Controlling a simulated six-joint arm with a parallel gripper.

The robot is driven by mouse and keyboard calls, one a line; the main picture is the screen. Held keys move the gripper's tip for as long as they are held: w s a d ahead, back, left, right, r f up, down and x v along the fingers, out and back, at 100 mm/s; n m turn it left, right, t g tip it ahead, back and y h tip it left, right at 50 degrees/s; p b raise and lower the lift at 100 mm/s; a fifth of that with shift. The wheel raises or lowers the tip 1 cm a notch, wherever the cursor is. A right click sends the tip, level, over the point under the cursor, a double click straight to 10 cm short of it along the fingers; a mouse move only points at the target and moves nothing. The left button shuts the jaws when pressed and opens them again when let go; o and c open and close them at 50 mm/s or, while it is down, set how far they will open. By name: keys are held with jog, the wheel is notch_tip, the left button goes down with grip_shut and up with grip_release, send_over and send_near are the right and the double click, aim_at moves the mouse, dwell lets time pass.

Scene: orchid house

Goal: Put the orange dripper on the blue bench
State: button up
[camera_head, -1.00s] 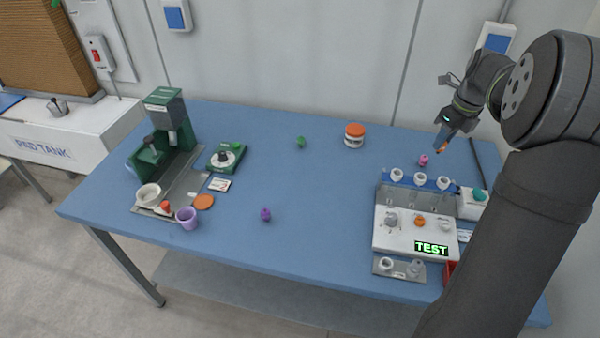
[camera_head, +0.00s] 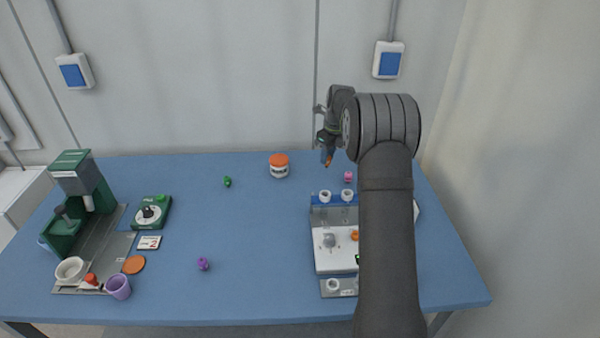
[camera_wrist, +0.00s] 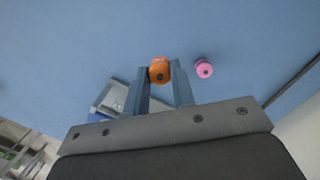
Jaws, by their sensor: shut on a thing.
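The orange dripper (camera_wrist: 159,70) is between the two blue-grey fingers of my gripper (camera_wrist: 160,84) in the wrist view. My gripper (camera_head: 327,152) is shut on it. In the head view the dripper (camera_head: 328,162) is a small orange tip below the fingers, apparently above the back right of the blue bench (camera_head: 250,225). A pink dripper (camera_head: 348,177) is on the bench nearby; it also shows right of my gripper in the wrist view (camera_wrist: 204,68). Another orange piece (camera_head: 355,235) sits in the white test station (camera_head: 335,262), partly hidden by my arm.
A green dripper (camera_head: 227,182), a purple dripper (camera_head: 203,264) and an orange-lidded jar (camera_head: 279,170) stand on the bench. A green machine (camera_head: 82,195), a green dial device (camera_head: 152,212), an orange disc (camera_head: 134,265) and a purple cup (camera_head: 119,287) are left. The bench middle is mostly clear.

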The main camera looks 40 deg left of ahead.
jog(key=a+f, duration=0.1)
jog(key=a, duration=0.1)
jog(key=s+a+f, duration=0.1)
jog(key=a, duration=0.1)
jog(key=s+a+f, duration=0.1)
jog(key=a+f, duration=0.1)
jog(key=shift+a, duration=0.15)
jog(key=shift+f, duration=2)
jog(key=shift+f, duration=0.1)
jog(key=o, duration=0.9)
jog(key=shift+o, duration=0.3)
notch_tip(320, 180, up, 12)
jog(key=d, duration=0.1)
jog(key=shift+d, duration=0.4)
